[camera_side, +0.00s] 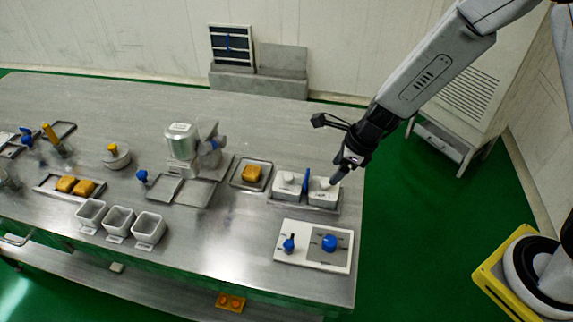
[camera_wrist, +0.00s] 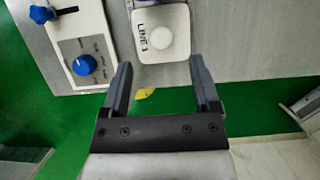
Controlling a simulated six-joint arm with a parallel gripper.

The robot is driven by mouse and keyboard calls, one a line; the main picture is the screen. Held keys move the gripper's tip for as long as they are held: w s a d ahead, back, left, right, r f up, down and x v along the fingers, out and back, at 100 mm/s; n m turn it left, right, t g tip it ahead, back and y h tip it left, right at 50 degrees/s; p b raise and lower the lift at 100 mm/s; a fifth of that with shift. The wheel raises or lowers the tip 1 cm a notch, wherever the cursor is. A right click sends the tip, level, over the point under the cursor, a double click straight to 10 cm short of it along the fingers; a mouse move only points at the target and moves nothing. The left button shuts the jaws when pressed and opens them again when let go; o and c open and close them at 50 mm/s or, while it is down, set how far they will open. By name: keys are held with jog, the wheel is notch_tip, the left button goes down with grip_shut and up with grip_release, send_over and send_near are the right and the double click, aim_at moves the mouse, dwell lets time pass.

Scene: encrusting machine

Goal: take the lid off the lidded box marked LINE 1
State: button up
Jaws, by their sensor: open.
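Two lidded white boxes stand side by side near the table's right end in the side view. The right-hand box (camera_side: 323,195) is just below my gripper (camera_side: 337,179); its tips look near the lid, but I cannot tell whether they touch. The other box (camera_side: 288,186) stands to its left. In the wrist view a white lid (camera_wrist: 162,30) with a round knob (camera_wrist: 160,39) shows ahead of my gripper (camera_wrist: 163,78).
A control panel (camera_side: 288,257) with blue knobs lies in front of the boxes; it also shows in the wrist view (camera_wrist: 62,42). A blue piece (camera_side: 306,181) stands between the boxes. A tray (camera_side: 238,181) with an orange block is to their left. Green floor lies beyond the table's right edge.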

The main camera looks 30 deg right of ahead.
aim_at(326, 182)
jog(key=shift+a+f, duration=0.1)
jog(key=shift+f, duration=0.2)
jog(key=shift+x, duration=2.55)
grip_shut()
jog(key=shift+r, duration=0.15)
